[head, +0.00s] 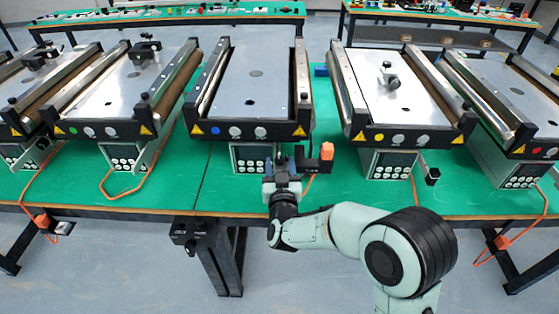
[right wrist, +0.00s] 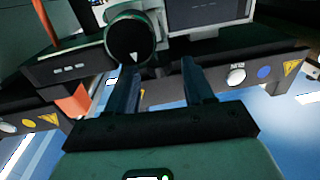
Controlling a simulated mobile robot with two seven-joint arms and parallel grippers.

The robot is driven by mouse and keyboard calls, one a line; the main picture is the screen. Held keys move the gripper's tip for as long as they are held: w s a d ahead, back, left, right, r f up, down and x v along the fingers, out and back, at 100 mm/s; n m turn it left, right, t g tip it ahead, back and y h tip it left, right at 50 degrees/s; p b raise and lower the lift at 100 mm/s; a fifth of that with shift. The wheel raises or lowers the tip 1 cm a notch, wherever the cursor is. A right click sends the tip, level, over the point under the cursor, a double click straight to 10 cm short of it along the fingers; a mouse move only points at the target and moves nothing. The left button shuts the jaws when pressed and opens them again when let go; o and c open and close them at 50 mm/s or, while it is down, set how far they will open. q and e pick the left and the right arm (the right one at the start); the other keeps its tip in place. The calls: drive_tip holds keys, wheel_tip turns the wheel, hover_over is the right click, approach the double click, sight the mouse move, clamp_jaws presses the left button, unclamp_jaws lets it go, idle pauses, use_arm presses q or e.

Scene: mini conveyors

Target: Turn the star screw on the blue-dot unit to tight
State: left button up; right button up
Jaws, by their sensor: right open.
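The blue-dot unit (head: 250,85) is the middle conveyor in the head view; its blue dot (head: 214,131) sits on the front rail and also shows in the right wrist view (right wrist: 264,72). In the right wrist view, a round black knob (right wrist: 130,42) with a white pointer mark and green rim is just beyond my fingertips; it looks like the star screw. My right gripper (right wrist: 158,75) is open, its fingers apart and empty, below the unit's front rail. The gripper (head: 283,165) hides the knob in the head view. My left gripper is not in view.
An orange block (head: 326,150) on a black bracket is close to the right of my gripper. The unit's control box (head: 249,157) is just left. Yellow-dot (head: 390,90) and green-dot (head: 125,85) conveyors flank this one. Orange cables lie on the green table.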

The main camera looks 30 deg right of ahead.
drive_tip(key=shift+x, duration=1.25)
clamp_jaws()
